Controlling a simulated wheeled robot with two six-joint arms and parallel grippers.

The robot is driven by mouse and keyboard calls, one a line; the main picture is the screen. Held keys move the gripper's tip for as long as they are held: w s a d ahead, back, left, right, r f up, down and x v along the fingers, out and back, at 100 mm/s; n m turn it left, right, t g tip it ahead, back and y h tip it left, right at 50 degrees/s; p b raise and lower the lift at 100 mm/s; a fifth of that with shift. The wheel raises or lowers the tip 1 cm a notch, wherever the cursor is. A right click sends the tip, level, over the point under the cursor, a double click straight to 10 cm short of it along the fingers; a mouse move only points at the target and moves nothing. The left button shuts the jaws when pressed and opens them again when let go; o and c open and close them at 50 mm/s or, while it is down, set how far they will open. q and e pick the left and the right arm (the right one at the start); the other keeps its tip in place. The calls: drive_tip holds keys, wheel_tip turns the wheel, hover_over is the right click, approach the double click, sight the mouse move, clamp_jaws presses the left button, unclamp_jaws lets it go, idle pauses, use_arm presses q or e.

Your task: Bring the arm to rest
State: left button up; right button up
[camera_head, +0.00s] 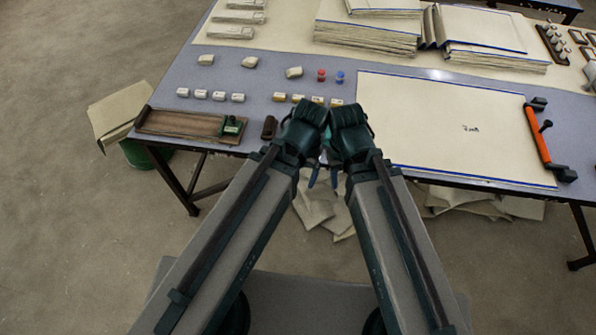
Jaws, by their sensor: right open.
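My two arms reach up from the bottom, and their wrists meet at the table's front edge. My right gripper (325,170) is open below the wrists, with small blue fingertips showing. I see nothing between them. My left gripper is mostly hidden among the dark wrist parts, and its jaws cannot be made out. A cream cloth (455,120) with blue edges and a small dark mark lies flat on the table (240,135), to the right of the wrists. Neither gripper is seen holding it.
Folded cloth stacks (366,38) stand at the back. An orange-handled tool (538,137) lies by the cloth's right edge. A brown tray (180,124) sits at the left front. Small blocks (210,95) line the table. Loose cloths (325,208) lie below.

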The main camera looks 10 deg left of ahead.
wheel_tip(320, 180, up, 3)
drive_tip(key=p, duration=0.3)
